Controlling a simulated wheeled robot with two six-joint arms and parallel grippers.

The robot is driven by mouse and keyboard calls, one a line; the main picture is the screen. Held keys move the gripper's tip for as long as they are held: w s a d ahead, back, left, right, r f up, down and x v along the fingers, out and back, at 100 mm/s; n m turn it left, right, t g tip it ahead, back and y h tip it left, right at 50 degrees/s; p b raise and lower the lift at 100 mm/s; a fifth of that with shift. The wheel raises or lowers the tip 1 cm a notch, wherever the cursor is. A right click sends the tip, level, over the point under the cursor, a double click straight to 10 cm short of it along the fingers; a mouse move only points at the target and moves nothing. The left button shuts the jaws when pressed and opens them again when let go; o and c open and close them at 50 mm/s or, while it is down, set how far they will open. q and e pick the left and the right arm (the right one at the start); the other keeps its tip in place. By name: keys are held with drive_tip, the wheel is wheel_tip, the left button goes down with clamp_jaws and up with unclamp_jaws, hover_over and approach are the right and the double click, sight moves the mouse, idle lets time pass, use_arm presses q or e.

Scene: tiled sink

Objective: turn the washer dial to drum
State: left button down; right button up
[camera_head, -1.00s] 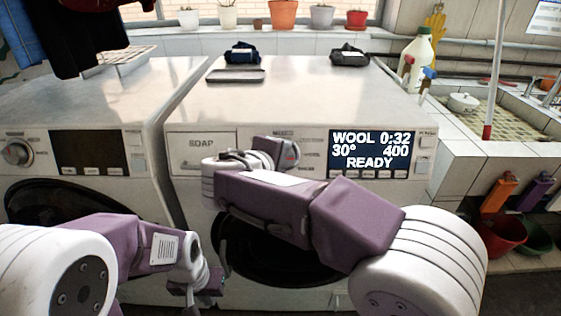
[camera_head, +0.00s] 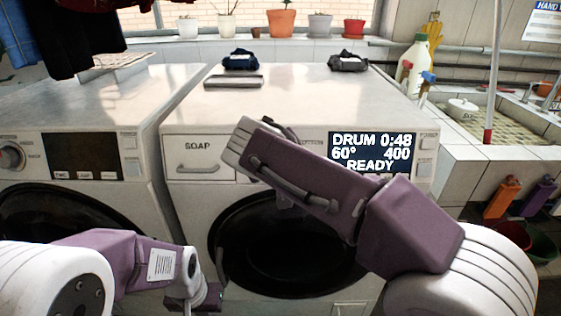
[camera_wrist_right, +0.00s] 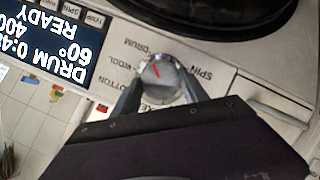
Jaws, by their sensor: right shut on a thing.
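The washer (camera_head: 300,85) is the right one of two, and its display (camera_head: 385,152) reads DRUM 0:48, 60°, 400, READY. In the wrist view the display (camera_wrist_right: 45,45) appears rotated. The silver dial (camera_wrist_right: 163,76) has a red mark that points toward the DRUM label. My right gripper (camera_wrist_right: 160,88) is shut on the dial, one finger on each side. In the head view my right arm hides the dial and that gripper. My left gripper (camera_head: 206,298) is low in front of the washers, apart from the dial; its jaws are unclear.
The soap drawer (camera_head: 198,158) is left of the dial, and the round dark door (camera_head: 270,255) is below it. A second washer (camera_head: 85,100) stands on the left. Folded dark cloths (camera_head: 240,60) lie on top. A tiled sink (camera_head: 500,130) is at the right.

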drive_tip(key=shift+f, duration=0.1)
idle(0.3)
drive_tip(key=o, duration=1.4)
drive_tip(key=shift+c, duration=0.2)
drive_tip(key=p+v, duration=0.2)
drive_tip(key=v, duration=0.7)
drive_tip(key=shift+p, duration=0.3)
drive_tip(key=shift+d, duration=0.1)
